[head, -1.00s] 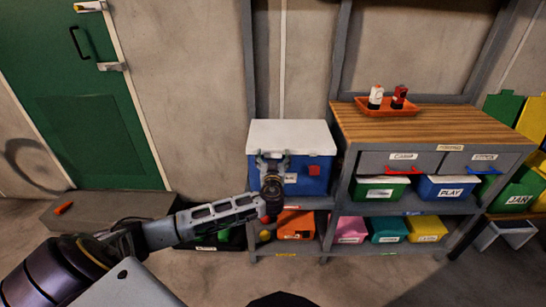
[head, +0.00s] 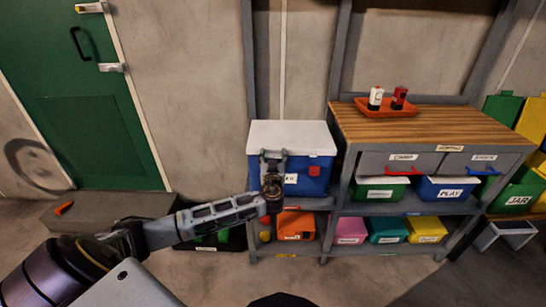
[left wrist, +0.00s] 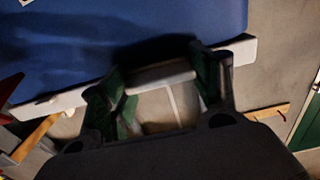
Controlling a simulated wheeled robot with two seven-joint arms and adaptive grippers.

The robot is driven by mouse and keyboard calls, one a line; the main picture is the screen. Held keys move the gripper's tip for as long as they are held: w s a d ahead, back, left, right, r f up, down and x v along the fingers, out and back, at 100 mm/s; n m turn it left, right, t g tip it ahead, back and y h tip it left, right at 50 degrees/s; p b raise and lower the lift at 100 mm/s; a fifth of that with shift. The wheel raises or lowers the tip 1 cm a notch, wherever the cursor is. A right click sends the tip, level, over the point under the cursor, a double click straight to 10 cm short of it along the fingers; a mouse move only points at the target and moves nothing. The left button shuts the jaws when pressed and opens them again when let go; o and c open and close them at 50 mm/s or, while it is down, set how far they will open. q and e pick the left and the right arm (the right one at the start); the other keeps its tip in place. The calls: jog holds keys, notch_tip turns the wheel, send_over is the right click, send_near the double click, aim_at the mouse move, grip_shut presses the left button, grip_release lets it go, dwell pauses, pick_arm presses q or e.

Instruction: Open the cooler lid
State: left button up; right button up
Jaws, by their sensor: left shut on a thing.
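The cooler stands on the shelf left of the workbench, with a blue body (head: 316,184) and a white lid (head: 290,137). The lid lies flat on the body and looks closed. My left gripper (head: 273,156) is at the front edge of the lid, left of the red latch (head: 314,171). In the left wrist view, the fingers (left wrist: 166,76) stand on either side of a short pale stretch of the lid's front edge (left wrist: 68,99), shut on it. The blue body (left wrist: 80,45) fills the top of that view. My right gripper is not in view.
An orange tray (head: 388,108) with two bottles sits on the wooden bench top (head: 440,128) to the right. Several labelled bins fill the shelves below. An orange box (head: 295,224) is under the cooler. A green door (head: 90,125) is at the left.

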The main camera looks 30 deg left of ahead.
pick_arm(q)
jog(key=shift+w+a+r, duration=0.1)
jog(key=shift+r, duration=0.35)
